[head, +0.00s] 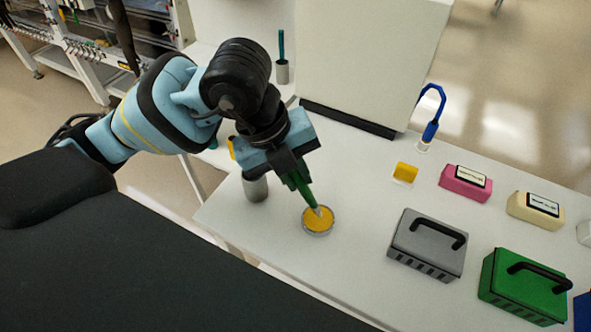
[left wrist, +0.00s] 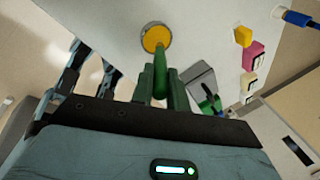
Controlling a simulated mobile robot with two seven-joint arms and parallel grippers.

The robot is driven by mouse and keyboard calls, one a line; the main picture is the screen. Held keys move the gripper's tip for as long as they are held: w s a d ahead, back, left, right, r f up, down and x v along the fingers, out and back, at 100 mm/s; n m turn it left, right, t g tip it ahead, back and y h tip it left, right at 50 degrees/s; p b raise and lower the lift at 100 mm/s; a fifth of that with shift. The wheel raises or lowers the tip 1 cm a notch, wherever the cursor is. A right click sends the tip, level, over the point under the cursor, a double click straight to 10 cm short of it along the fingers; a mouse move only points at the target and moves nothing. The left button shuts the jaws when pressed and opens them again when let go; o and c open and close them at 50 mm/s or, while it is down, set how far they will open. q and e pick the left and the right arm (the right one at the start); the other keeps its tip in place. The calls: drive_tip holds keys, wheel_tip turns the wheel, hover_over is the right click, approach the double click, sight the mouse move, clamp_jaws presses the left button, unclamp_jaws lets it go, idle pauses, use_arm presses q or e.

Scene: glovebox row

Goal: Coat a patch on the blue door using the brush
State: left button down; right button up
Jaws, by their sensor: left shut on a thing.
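My left gripper (head: 297,178) is shut on a green brush (head: 312,197) and points it down over the table. The brush tip is at a small round dish of yellow paint (head: 318,224); I cannot tell whether it touches the paint. The left wrist view shows the brush (left wrist: 160,82) between the fingers and the yellow dish (left wrist: 155,38) just beyond. A blue piece (head: 582,314) is cut off at the lower right edge of the head view; I cannot tell whether it is the blue door. My right gripper is out of view.
On the white table (head: 360,150) stand a grey box (head: 425,238) and a green box (head: 515,280) with black handles, pink (head: 462,187) and cream (head: 530,213) blocks, a yellow block (head: 405,172) and a blue hooked tool (head: 431,130). A grey cylinder (head: 256,189) stands left of the dish.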

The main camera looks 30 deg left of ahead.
use_arm(q)
drive_tip(key=shift+f, duration=0.4)
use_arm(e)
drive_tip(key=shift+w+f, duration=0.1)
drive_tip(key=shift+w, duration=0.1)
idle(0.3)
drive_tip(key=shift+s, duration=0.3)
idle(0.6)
use_arm(q)
drive_tip(key=shift+s+f, duration=0.1)
drive_tip(key=shift+f, duration=0.05)
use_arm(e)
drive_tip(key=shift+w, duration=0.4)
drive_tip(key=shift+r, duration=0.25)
